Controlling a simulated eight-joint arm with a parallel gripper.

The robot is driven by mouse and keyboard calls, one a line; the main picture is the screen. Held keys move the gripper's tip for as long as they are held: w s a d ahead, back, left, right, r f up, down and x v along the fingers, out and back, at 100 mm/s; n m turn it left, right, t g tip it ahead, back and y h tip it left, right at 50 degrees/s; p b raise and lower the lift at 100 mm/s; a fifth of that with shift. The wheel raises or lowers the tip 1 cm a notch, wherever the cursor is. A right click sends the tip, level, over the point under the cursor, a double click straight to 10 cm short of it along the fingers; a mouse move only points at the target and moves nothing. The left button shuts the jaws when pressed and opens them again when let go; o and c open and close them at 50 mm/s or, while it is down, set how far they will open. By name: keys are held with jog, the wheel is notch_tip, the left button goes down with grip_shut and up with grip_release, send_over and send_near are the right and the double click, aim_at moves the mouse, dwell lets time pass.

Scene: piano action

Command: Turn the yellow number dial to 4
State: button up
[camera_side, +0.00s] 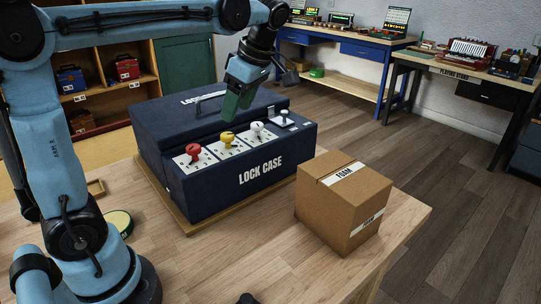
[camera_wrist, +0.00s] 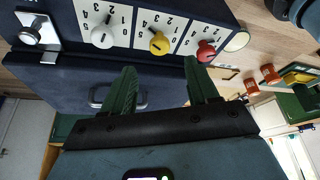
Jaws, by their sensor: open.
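The yellow dial (camera_side: 227,139) sits on a white number plate on the front ledge of the dark blue lock case (camera_side: 222,190), between the red dial (camera_side: 193,149) and the white dial (camera_side: 257,130). In the wrist view, the yellow dial (camera_wrist: 160,43) shows with digits around it. Which digit it points to is too small to tell. My gripper (camera_side: 236,112) is above the case, behind the dials, with its green fingers pointing down. In the wrist view, my gripper (camera_wrist: 163,68) has its fingers apart with nothing between them, clear of the yellow dial.
A metal latch (camera_side: 281,118) is at the right end of the dial row. The case lid has a handle (camera_side: 211,97) close to my gripper. A cardboard foam box (camera_side: 343,204) stands right of the case. The wooden table (camera_side: 235,260) is largely clear in front.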

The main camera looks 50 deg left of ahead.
jog(key=shift+v, duration=2.35)
jog(key=s+d+f+m+t+h, duration=0.2)
jog(key=f+m, duration=0.5)
jog(key=m, duration=0.4)
jog(key=s+d+f+m+t+h, duration=0.2)
jog(key=s+d+f+m+t, duration=0.2)
jog(key=f+m+t, duration=0.3)
jog(key=d+m, duration=0.1)
jog(key=m, duration=0.4)
jog(key=shift+s, duration=0.15)
